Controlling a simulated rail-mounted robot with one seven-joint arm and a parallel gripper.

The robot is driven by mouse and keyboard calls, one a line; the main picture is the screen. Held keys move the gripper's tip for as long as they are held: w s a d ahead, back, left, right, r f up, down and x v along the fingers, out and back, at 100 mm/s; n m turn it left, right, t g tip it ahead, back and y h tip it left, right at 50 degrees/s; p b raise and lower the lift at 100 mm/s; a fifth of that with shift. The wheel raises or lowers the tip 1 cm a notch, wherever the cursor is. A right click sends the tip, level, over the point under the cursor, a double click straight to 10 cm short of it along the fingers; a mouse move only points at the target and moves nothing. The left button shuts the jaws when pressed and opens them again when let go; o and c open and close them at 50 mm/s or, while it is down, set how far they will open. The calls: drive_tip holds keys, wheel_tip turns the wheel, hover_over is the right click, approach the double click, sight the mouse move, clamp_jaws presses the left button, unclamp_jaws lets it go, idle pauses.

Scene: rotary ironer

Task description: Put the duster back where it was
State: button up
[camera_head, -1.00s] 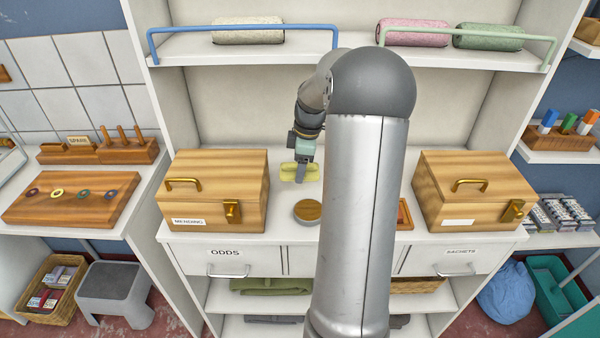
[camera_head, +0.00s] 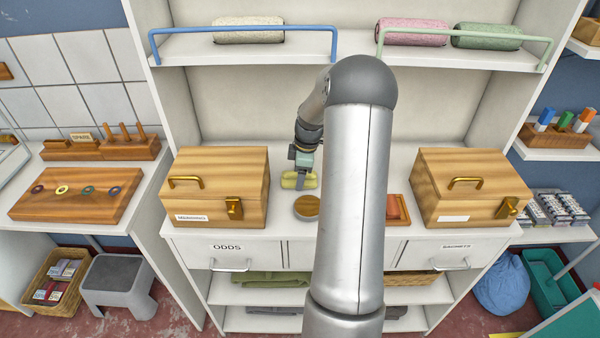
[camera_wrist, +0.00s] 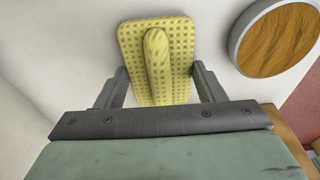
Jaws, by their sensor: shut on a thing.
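The duster is a yellow, dotted block with a rounded ridge along its top. In the head view the duster (camera_head: 290,181) is at counter height between the two wooden boxes. In the wrist view the duster (camera_wrist: 183,60) lies between the fingers of my gripper (camera_wrist: 160,88). My gripper (camera_head: 302,172) is shut on it, pointing down. Whether the duster touches the counter is hard to tell. My arm hides the middle of the counter.
The MENDING box (camera_head: 220,190) is to the left. Another wooden box (camera_head: 470,190) stands at the right, with a reddish item in a tray (camera_head: 396,208) beside it. Rails (camera_head: 245,30) edge the shelf above.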

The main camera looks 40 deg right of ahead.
drive_tip(key=shift+f, duration=0.2)
drive_tip(key=o, duration=1)
drive_tip(key=shift+s+d+r+b, duration=0.1)
drive_tip(key=shift+d+r+b, duration=0.1)
drive_tip(key=shift+r, duration=1.1)
drive_tip(key=shift+s+d+r+b, duration=0.15)
drive_tip(key=shift+r+b, duration=0.1)
drive_tip(key=shift+r, duration=1.1)
drive_tip(key=shift+s+d+r+b, duration=0.1)
drive_tip(key=shift+r+b, duration=0.1)
drive_tip(key=shift+r, duration=1.1)
